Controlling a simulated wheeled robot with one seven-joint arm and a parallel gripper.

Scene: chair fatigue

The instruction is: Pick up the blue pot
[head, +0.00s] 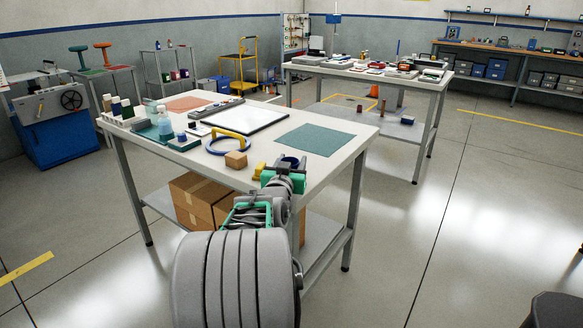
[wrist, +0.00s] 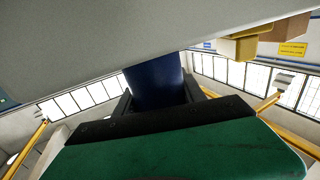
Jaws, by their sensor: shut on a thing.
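The blue pot (wrist: 155,80) stands between the two dark fingers of my gripper (wrist: 157,96) in the wrist view, and the fingers are shut on it. In the head view, a small part of the blue pot (head: 291,160) shows beyond my gripper (head: 285,165), at the near edge of the white worktable (head: 255,169). My gripper and wrist hide most of the pot there. I cannot tell whether the pot touches the tabletop.
A wooden block (head: 236,160) and a blue ring with a yellow handle (head: 229,142) lie left of my gripper. A green mat (head: 315,139) lies beyond it. Bottles and a green tray (head: 157,131) fill the left end. Cardboard boxes (head: 196,197) stand on the lower shelf.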

